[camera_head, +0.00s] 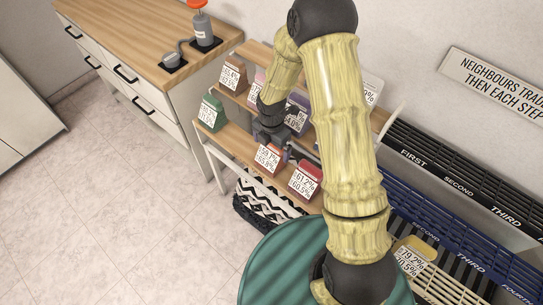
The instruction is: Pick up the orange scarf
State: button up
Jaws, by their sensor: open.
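No thing is clearly recognizable as an orange scarf. A small orange-red item (287,154) shows just below my gripper, beside a card reading about 59.7% and 65.8%; most of it is hidden by the gripper and the card. My gripper (272,142) points down over the lower shelf at this item, open. I cannot tell whether its fingers touch the item or stand around it.
Other carded items stand on the two-tier wooden shelf: brown (233,72), green (211,112), purple (298,113) and red (307,178). A patterned basket (262,205) sits below. A wooden-topped cabinet (130,50) is left, labelled racks (440,185) right. Floor at left is clear.

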notch_tip(320, 180, down, 2)
jog(key=shift+f, duration=0.15)
jog(key=shift+c, duration=0.4)
jog(key=c, duration=1)
notch_tip(320, 180, up, 10)
jog(key=shift+r, duration=0.1)
jog(key=shift+w, duration=0.1)
dwell(0.3)
